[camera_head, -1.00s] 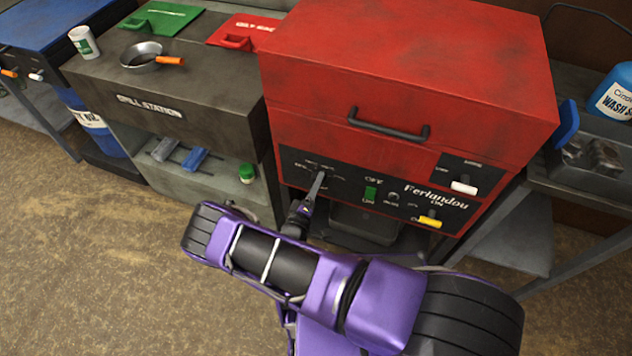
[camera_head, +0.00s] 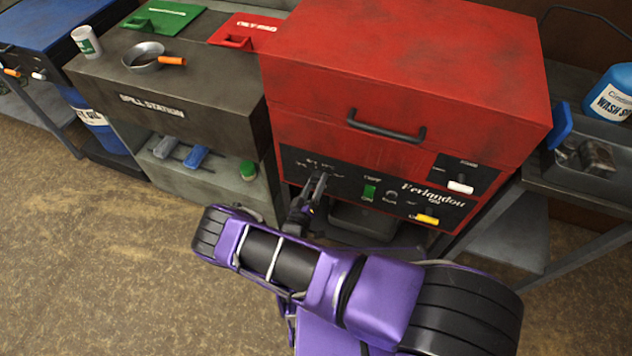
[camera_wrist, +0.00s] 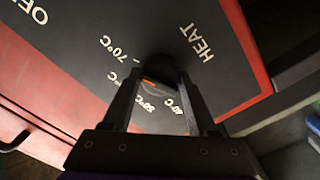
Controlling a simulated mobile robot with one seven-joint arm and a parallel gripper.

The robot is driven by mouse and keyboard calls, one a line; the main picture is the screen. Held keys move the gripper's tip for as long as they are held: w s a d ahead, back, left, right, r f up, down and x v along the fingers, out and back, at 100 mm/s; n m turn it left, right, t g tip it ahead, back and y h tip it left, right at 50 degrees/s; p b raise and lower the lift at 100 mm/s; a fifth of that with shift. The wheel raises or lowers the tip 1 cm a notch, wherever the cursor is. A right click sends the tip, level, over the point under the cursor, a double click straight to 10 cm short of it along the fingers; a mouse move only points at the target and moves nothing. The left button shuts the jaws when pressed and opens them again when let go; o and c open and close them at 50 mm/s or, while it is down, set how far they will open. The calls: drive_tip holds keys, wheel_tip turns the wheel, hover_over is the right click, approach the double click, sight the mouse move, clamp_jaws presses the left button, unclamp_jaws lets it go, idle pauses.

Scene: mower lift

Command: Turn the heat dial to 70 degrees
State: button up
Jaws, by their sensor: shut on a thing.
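The heat dial (camera_wrist: 158,68) is a small dark knob on the black control panel, between my gripper's fingertips in the wrist view. My gripper (camera_wrist: 161,76) is shut on the dial. An orange mark (camera_wrist: 150,82) shows between the fingers, toward the lower-numbered labels. The exact setting is hard to read. The labels "70°C" (camera_wrist: 120,48), "50°C" (camera_wrist: 148,103) and "40°C" (camera_wrist: 180,114) ring the dial; "HEAT" (camera_wrist: 197,43) is at upper right. In the head view my gripper (camera_head: 319,178) is at the panel's left end and hides the dial.
The red machine (camera_head: 400,70) has a black handle (camera_head: 387,128) above the panel. A green switch (camera_head: 369,191), white lever (camera_head: 460,187) and yellow lever (camera_head: 427,219) sit right of my gripper.

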drive_tip(key=o, duration=1.4)
drive_tip(key=shift+s+a, duration=0.1)
